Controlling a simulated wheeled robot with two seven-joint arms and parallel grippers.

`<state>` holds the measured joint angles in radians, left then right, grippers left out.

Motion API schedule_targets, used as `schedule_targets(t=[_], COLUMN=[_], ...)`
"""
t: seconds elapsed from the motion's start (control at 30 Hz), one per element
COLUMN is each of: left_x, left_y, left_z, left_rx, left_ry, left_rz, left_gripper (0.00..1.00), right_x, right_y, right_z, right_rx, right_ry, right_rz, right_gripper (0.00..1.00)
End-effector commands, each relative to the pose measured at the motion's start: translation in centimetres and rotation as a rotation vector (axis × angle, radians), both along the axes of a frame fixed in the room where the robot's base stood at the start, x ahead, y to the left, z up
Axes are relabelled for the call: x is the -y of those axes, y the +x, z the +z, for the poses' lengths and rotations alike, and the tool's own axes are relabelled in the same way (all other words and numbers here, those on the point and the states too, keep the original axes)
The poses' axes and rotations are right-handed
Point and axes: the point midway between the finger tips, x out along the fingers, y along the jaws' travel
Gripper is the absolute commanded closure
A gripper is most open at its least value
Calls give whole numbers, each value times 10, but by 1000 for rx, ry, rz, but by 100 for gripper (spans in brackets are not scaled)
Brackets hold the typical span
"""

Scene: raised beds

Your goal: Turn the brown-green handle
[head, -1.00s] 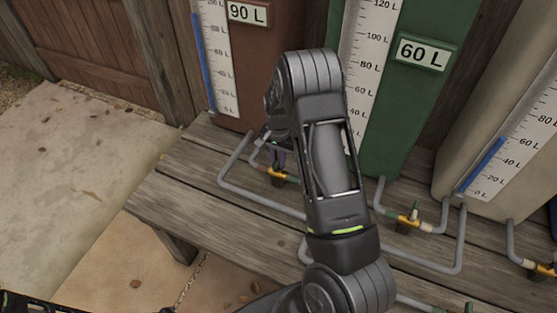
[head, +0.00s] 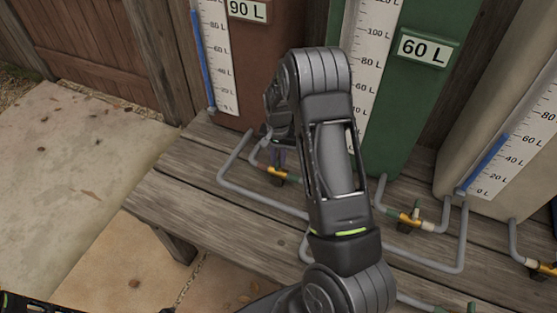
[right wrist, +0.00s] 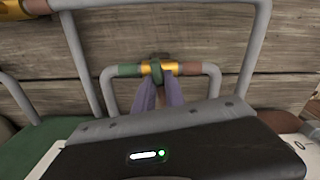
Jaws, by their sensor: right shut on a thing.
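The brown-green handle (right wrist: 155,72) is a small dark green lever on a brass valve (right wrist: 147,68) in a grey pipe. In the right wrist view the pipe has a green band on the valve's left and a brown one on its right. The purple fingers of my right gripper (right wrist: 158,94) are shut on the handle. In the head view the valve (head: 277,171) sits low in front of the brown tank (head: 272,65), with my right gripper (head: 278,156) just above it. My arm hides part of the pipes.
The green tank (head: 409,100) marked 60 L and a beige tank (head: 470,150) stand to the right on the wooden bench (head: 175,195). Another brass valve (head: 408,218) lies in front of them. Grey pipes cross the bench. The paving at left is clear.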

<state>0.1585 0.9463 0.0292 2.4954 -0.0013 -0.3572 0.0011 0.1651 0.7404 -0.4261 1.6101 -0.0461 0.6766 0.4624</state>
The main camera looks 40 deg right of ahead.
Motion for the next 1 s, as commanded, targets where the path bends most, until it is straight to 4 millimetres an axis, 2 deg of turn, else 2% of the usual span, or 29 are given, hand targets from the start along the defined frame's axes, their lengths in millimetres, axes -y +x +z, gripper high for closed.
schedule_targets(t=[0.4, 1.0], left_x=[0, 0], left_y=[0, 0], left_z=[-25, -49], left_rx=[2, 1], left_ry=[0, 1], left_rz=[1, -1], left_gripper=[64, 64], right_x=[0, 0], right_y=[0, 0], right_z=[-2, -1], right_rx=[2, 2], right_ry=[1, -1], right_rz=[374, 944], right_gripper=[100, 100])
